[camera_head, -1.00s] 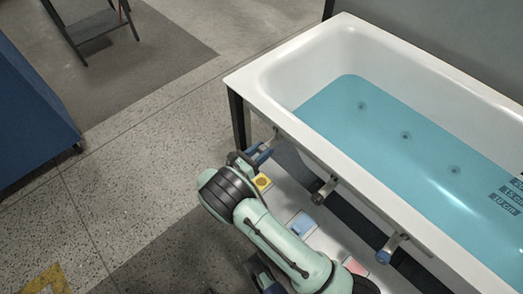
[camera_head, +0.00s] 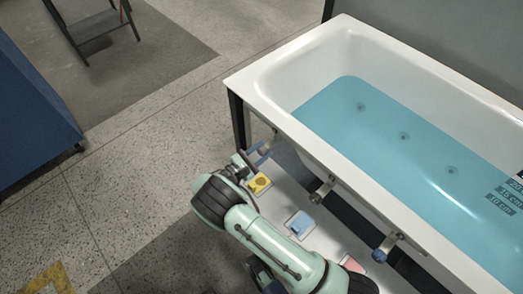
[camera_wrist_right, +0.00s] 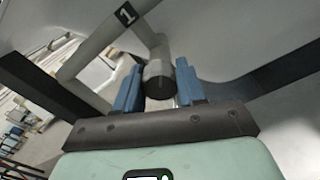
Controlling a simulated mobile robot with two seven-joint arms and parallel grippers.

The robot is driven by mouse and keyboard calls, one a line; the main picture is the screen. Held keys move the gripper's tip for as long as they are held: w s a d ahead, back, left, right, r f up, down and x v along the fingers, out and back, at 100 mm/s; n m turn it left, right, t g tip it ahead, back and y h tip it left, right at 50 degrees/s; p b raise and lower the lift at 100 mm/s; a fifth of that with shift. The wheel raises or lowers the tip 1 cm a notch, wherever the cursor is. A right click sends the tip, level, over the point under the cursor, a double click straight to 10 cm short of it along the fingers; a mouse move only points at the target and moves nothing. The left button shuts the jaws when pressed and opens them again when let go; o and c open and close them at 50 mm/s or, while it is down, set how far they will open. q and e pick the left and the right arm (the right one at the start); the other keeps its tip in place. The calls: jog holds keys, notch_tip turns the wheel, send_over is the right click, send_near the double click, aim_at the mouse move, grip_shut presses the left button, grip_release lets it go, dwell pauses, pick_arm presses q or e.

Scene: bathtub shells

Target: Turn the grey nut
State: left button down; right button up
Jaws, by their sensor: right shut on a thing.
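The grey nut (camera_wrist_right: 158,80) is the dark round end of a grey pipe marked 1 in the right wrist view. My right gripper (camera_wrist_right: 158,88) has its two blue fingers on either side of it and is shut on it. In the head view the nut (camera_head: 264,149) is at the tub's near left corner, with my right gripper (camera_head: 254,158) at it, partly hidden by my wrist. My left gripper is not in view.
The white bathtub (camera_head: 290,130) holds blue water. A second pipe end (camera_head: 320,192) and a blue-ended one (camera_head: 385,248) stick out along its near side. Yellow (camera_head: 259,183) and blue (camera_head: 301,224) pads lie below.

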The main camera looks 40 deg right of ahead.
jog(key=m, duration=0.5)
jog(key=shift+m+p, duration=0.3)
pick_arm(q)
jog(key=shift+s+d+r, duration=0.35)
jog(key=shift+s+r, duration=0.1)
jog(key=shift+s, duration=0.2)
pick_arm(e)
jog(key=m, duration=0.4)
jog(key=shift+m, duration=0.3)
jog(key=o, duration=1.1)
jog(key=shift+c, duration=0.2)
jog(key=shift+a, duration=0.1)
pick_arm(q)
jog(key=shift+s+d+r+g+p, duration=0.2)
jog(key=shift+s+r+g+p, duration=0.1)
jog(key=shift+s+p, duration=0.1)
pick_arm(e)
jog(key=s+a, duration=0.1)
jog(key=a, duration=1.2)
jog(key=shift+s, duration=0.15)
jog(key=shift+a, duration=0.1)
